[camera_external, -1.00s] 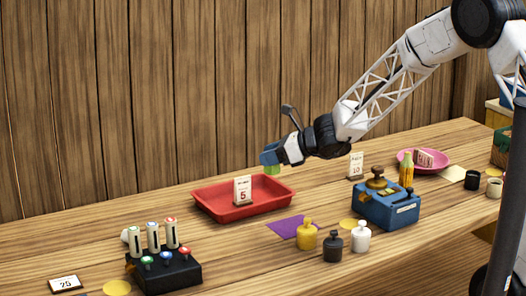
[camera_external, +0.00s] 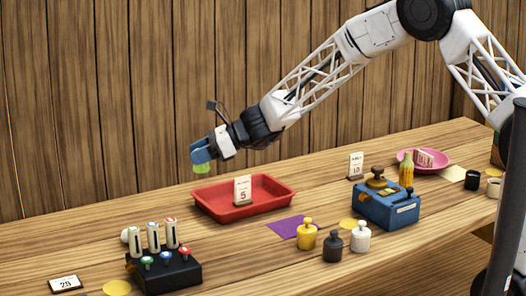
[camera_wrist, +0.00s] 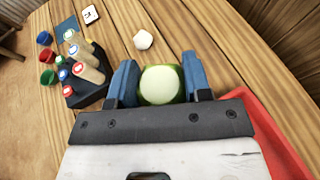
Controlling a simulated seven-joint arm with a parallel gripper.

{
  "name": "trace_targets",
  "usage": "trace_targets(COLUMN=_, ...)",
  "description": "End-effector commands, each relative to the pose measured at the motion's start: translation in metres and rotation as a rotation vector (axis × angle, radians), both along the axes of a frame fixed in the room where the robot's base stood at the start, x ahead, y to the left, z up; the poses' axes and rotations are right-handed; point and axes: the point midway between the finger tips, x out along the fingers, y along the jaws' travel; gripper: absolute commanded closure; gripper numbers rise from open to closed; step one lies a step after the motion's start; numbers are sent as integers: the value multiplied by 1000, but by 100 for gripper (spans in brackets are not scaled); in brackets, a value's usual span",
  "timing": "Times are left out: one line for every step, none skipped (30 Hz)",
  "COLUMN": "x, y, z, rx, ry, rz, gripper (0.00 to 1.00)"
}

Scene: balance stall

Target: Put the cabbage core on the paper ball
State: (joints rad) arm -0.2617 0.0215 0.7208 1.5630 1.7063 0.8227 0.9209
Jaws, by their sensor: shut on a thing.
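My gripper (camera_external: 203,161) is shut on the cabbage core (camera_external: 202,169), a pale green piece, and holds it in the air above the left end of the red tray. In the wrist view the cabbage core (camera_wrist: 161,85) sits between the blue fingers of my gripper (camera_wrist: 160,84). The paper ball (camera_external: 125,236) is small and white and lies on the table behind the black marker stand, to the left of and below my gripper. In the wrist view the paper ball (camera_wrist: 143,39) lies bare just beyond the held core, apart from it.
The black stand (camera_external: 165,272) with upright markers is close beside the paper ball. The red tray (camera_external: 268,203) holds a card reading 5. Several small weights, a purple sheet (camera_external: 287,227) and a blue device (camera_external: 385,208) stand to the right. A number card (camera_external: 66,284) lies at front left.

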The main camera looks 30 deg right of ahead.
Motion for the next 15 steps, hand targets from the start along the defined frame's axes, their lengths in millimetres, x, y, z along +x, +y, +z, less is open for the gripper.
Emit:
trace_targets(x=2, y=11, z=-2, rx=-1, ry=1, rz=22, gripper=79)
trace_targets(x=3, y=17, z=-1, rx=-1, ry=0, rz=32, gripper=79)
trace_targets(x=5, y=24, z=-1, rx=0, ry=-1, rz=46, gripper=79)
trace_targets(x=6, y=30, z=-1, rx=-1, ry=0, rz=56, gripper=79)
trace_targets(x=7, y=36, z=-2, rx=-1, ry=0, rz=69, gripper=79)
trace_targets(x=8, y=44, z=-2, rx=-1, ry=-1, rz=84, gripper=79)
trace_targets(x=9, y=50, z=-2, rx=-1, ry=1, rz=95, gripper=79)
trace_targets(x=10, y=55, z=-3, rx=-1, ry=1, rz=106, gripper=79)
trace_targets(x=11, y=63, z=-3, rx=0, ry=1, rz=120, gripper=79)
trace_targets(x=12, y=69, z=-4, rx=0, ry=1, rz=131, gripper=79)
trace_targets(x=12, y=75, z=-4, rx=-1, ry=0, rz=142, gripper=79)
trace_targets(x=13, y=83, z=-4, rx=-1, ry=0, rz=157, gripper=79)
trace_targets(x=14, y=89, z=-5, rx=-1, ry=0, rz=168, gripper=79)
trace_targets(x=14, y=94, z=-6, rx=-1, ry=1, rz=179, gripper=79)
trace_targets(x=15, y=103, z=-6, rx=0, ry=0, rz=194, gripper=79)
